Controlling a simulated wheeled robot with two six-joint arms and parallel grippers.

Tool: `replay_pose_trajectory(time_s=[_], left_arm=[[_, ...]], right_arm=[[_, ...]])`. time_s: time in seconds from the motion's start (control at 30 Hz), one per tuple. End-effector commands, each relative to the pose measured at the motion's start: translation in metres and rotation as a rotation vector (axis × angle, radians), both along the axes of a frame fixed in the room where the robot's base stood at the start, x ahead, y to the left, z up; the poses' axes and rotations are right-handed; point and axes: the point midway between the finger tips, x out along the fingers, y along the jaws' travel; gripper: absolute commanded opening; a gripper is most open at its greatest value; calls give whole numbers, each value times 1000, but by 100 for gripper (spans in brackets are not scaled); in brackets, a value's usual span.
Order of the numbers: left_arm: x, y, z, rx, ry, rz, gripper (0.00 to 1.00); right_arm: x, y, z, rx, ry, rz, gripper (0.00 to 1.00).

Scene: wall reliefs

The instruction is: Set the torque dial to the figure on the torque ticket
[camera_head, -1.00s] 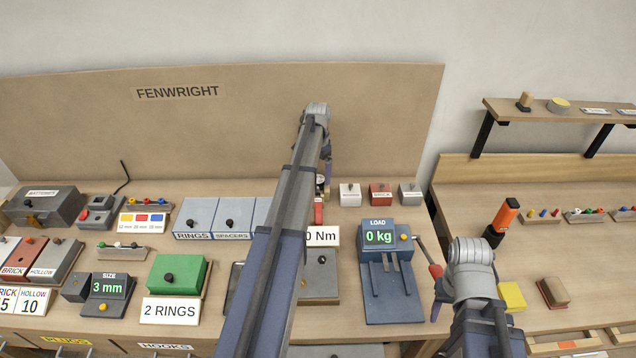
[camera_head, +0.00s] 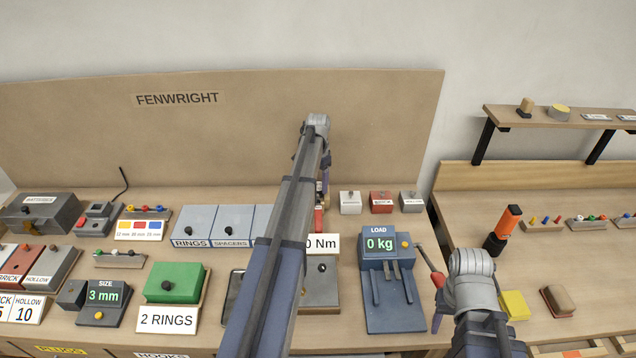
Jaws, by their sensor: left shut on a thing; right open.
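The torque ticket (camera_head: 323,244) is a white card at the bench's middle. My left arm covers its left part, so only "0 Nm" can be read. My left gripper (camera_head: 322,188) is behind my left forearm, near the back board, mostly hidden. It is shut on what seems to be the torque dial, a small round part above a red piece (camera_head: 319,219); its setting cannot be read. My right gripper (camera_head: 438,316) is open at the bench's right edge, mostly hidden by my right arm, beside the red-handled lever (camera_head: 437,278) of the load station.
The blue load station (camera_head: 393,300) reads 0 kg. Small white, red and grey boxes (camera_head: 381,202) stand behind it. A green box (camera_head: 174,283) with a "2 RINGS" card and a size unit (camera_head: 104,300) reading 3 mm are at left. A second bench with an orange-topped tool (camera_head: 508,219) is at right.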

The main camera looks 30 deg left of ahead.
Motion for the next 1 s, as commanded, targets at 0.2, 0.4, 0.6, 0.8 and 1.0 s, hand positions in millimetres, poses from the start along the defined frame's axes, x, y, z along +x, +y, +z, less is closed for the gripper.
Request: replay_pose_trajectory(time_s=[0.2, 0.4, 0.6, 0.8, 1.0], left_arm=[[0, 0, 0, 0, 0, 0, 8], [0, 0, 0, 0, 0, 17, 8], [0, 0, 0, 0, 0, 103, 8], [0, 0, 0, 0, 0, 266, 8], [0, 1, 0, 0, 0, 457, 8]], right_arm=[[0, 0, 0, 0, 0, 0, 50], [0, 0, 0, 0, 0, 0, 50], [0, 0, 0, 0, 0, 0, 50], [0, 0, 0, 0, 0, 0, 50], [0, 0, 0, 0, 0, 0, 50]])
